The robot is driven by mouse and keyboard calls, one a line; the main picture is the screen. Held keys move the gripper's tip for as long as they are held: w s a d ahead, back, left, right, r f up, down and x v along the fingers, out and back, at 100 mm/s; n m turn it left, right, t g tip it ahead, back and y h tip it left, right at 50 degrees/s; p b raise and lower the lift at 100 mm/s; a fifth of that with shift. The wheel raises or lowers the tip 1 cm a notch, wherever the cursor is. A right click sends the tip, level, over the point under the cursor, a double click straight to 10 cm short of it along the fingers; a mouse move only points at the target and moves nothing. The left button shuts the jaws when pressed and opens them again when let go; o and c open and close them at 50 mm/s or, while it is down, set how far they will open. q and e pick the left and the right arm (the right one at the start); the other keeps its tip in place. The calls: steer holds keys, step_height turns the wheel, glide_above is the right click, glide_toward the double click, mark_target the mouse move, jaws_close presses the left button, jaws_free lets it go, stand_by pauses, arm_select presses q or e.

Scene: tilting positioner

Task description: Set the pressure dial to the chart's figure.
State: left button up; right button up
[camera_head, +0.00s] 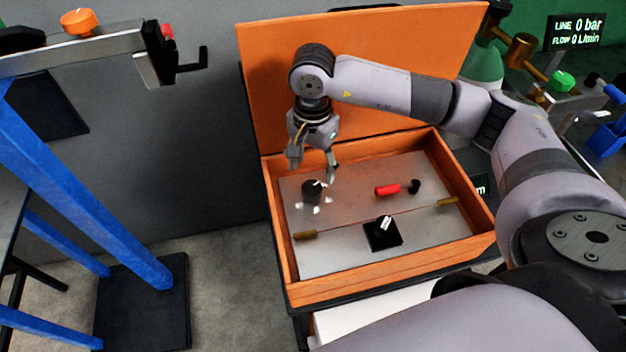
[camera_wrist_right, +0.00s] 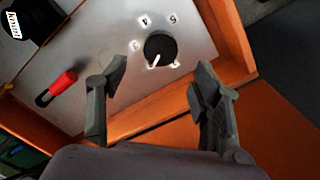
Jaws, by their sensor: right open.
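The pressure dial is a round black knob (camera_head: 313,190) with a white pointer, set on the grey panel in the orange box. In the right wrist view the dial (camera_wrist_right: 160,48) has white numerals around it, 3, 4 and 5 readable, others blurred. Its pointer aims down-left, toward a blurred mark. My right gripper (camera_head: 313,168) is open just above the dial. In the wrist view its fingers (camera_wrist_right: 158,82) are spread and apart from the dial, with nothing between them. My left gripper is not in view. I cannot make out a chart.
A red handle (camera_head: 387,190) and a black knob on a square base (camera_head: 382,237) share the panel. The box walls (camera_head: 385,270) and raised orange lid (camera_head: 275,80) surround it. A display (camera_head: 577,30) reads LINE 0 bar, FLOW 0 L/min. A blue frame (camera_head: 90,190) stands left.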

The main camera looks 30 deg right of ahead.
mark_target(312, 187)
step_height(312, 187, down, 6)
steer(key=shift+s+a+r+p, duration=0.1)
steer(key=shift+a+r+p, duration=0.05)
steer(key=shift+p, duration=0.3)
steer(key=shift+f, duration=0.6)
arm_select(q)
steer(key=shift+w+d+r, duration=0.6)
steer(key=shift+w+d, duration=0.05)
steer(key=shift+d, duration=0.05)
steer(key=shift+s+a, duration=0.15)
arm_select(e)
steer(key=shift+c, duration=0.5)
steer(key=c, duration=1.1)
